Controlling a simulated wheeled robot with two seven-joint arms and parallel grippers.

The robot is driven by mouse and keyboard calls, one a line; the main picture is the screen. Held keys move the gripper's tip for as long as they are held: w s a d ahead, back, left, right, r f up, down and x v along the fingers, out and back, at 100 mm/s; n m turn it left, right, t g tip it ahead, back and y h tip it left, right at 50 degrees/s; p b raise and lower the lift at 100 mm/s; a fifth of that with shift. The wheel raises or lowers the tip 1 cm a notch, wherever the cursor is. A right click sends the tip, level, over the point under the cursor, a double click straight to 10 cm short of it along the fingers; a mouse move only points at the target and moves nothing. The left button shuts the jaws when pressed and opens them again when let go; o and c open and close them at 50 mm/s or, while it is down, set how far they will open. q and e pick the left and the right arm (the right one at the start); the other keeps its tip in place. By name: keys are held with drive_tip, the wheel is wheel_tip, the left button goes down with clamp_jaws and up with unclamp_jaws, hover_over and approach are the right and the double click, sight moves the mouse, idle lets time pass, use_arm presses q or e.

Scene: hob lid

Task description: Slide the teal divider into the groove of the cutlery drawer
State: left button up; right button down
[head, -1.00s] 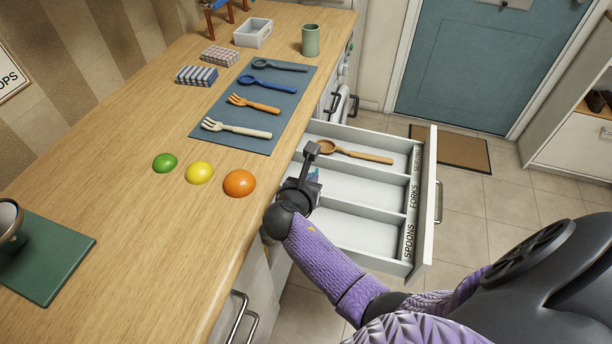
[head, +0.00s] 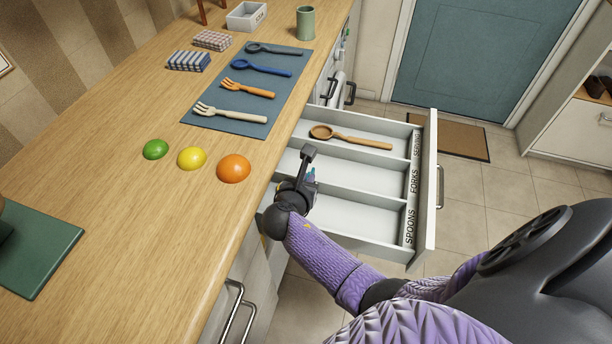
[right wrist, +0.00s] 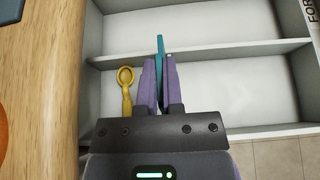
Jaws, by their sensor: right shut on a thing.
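My right gripper (head: 304,172) is over the left, counter-side end of the open white drawer (head: 430,215). In the right wrist view its purple fingers (right wrist: 160,70) are shut on the teal divider (right wrist: 160,46), a thin strip seen nearly edge-on. The divider's far end reaches a white partition (right wrist: 220,50) in that picture; I cannot tell whether they touch. The groove cannot be made out. My left gripper is out of view.
A wooden spoon (head: 350,137) lies in the drawer's far compartment. A yellow spoon (right wrist: 126,88) shows left of the fingers.

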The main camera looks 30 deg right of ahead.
drive_tip(key=shift+f+b, duration=1.55)
drive_tip(key=shift+f, duration=1)
drive_tip(key=shift+f, duration=0.3)
drive_tip(key=c, duration=0.7)
unclamp_jaws()
drive_tip(key=shift+s+a+r, duration=0.15)
drive_tip(key=shift+r, duration=0.05)
drive_tip(key=p+v, duration=0.4)
drive_tip(key=v, duration=0.5)
drive_tip(key=s+a+f+m+g+y, duration=0.1)
drive_tip(key=s+f+m+g+y, duration=0.65)
drive_tip(key=s+f, duration=0.9)
drive_tip(key=s+f+m+y, duration=0.1)
drive_tip(key=s+f+m, duration=0.2)
drive_tip(key=s+m, duration=0.5)
drive_tip(key=s+f+m, duration=0.4)
drive_tip(key=s+m, duration=0.4)
drive_tip(key=shift+s+d+y, duration=0.35)
drive_tip(key=shift+d, duration=0.1)
